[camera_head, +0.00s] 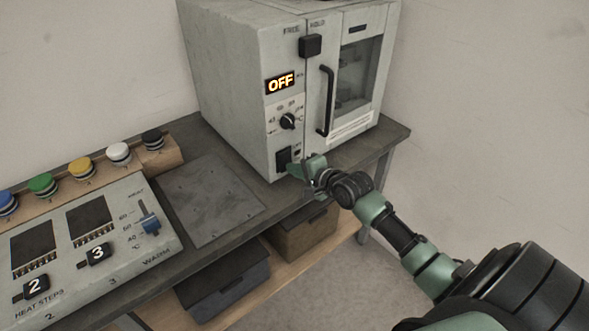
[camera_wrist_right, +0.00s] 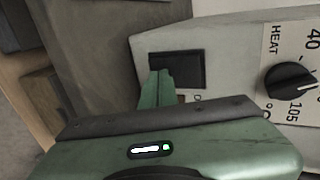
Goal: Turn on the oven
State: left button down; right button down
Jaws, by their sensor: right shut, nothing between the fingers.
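The grey oven (camera_head: 235,80) stands on the table at the back. Its display (camera_head: 281,83) reads OFF. Below it is a black heat dial (camera_head: 288,121), which also shows at the right of the right wrist view (camera_wrist_right: 290,80). A dark rectangular switch (camera_head: 284,158) sits low on the oven front; it also shows in the right wrist view (camera_wrist_right: 177,68). My right gripper (camera_head: 296,169) is shut and empty, with its green fingertips (camera_wrist_right: 157,80) at the switch's lower edge. I cannot tell whether they touch it. My left gripper is not in view.
The oven door has a black handle (camera_head: 326,100) and a glass window. A control panel (camera_head: 130,215) with a blue slider (camera_head: 149,217) lies at the left, with several coloured buttons behind it. A flat grey plate (camera_head: 210,200) lies before the oven. Boxes stand on the shelf below.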

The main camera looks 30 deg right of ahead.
jog(key=shift+w+f+b, duration=0.1)
jog(key=shift+f+b, duration=0.2)
jog(key=shift+b, duration=0.1)
jog(key=shift+r+t, duration=0.25)
jog(key=shift+t, duration=0.05)
jog(key=shift+w+r+p, duration=0.1)
jog(key=shift+r+p, duration=0.85)
jog(key=shift+p, duration=0.3)
jog(key=shift+f, duration=0.1)
